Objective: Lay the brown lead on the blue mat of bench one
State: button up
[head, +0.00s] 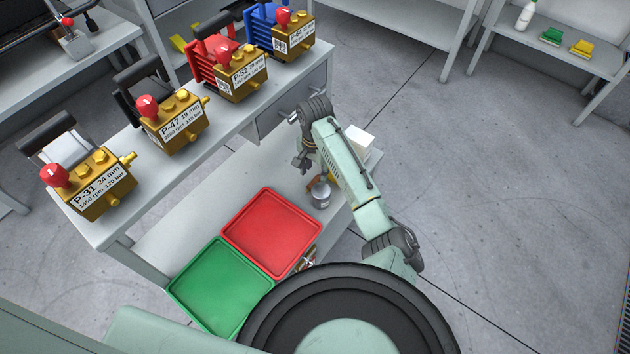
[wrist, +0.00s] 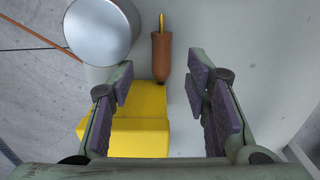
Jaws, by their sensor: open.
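A brown-bodied piece with a thin yellow tip (wrist: 161,56) shows in the wrist view beyond the fingertips; I cannot tell surely whether it is the brown lead. My gripper (wrist: 160,78) is open, with nothing between its pads, and the brown piece lines up with the gap. In the head view my gripper (head: 303,163) hangs over the right part of the lower grey surface, close to a metal can. No blue mat can be made out in either view.
The metal can (head: 320,194) also shows in the wrist view (wrist: 101,30), left of the brown piece. A yellow block (wrist: 140,125) lies below it. Red (head: 271,232) and green (head: 219,288) trays lie left of the can. Several brass pumps (head: 172,122) line the upper bench.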

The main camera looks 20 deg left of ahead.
aim_at(315, 180)
jog(key=shift+w+d+f+p, duration=0.1)
jog(key=shift+w+f+p, duration=0.15)
jog(key=shift+f, duration=1.05)
jog(key=shift+w+f+p, duration=0.1)
jog(key=shift+f+p, duration=0.2)
jog(key=shift+f, duration=1)
grip_shut()
